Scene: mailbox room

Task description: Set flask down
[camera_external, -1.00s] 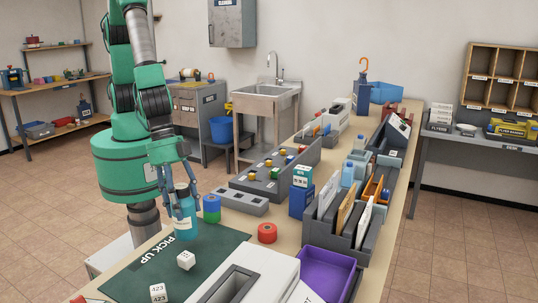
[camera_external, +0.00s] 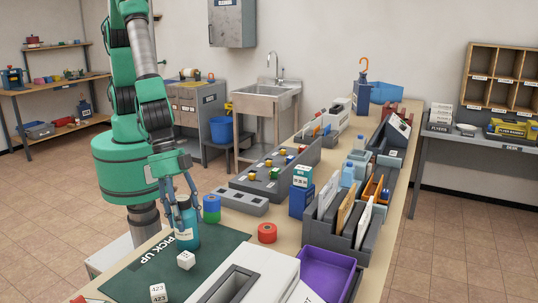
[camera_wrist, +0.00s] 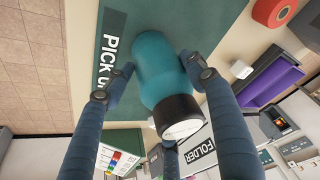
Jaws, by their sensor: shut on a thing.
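The flask (camera_external: 187,232) is teal with a dark and white cap. It is upright over the far end of the green PICK UP mat (camera_external: 215,241), its base at or very near the mat; I cannot tell if they touch. My gripper (camera_external: 184,213) comes from above, its fingers shut on the flask's sides.
A blue and green stack of rolls (camera_external: 211,208) stands close to the right of the flask. A red roll (camera_external: 267,233) and a grey slotted block (camera_external: 239,201) are farther right. Two white cubes, one of them here (camera_external: 186,260), lie on the mat, which has bare room between.

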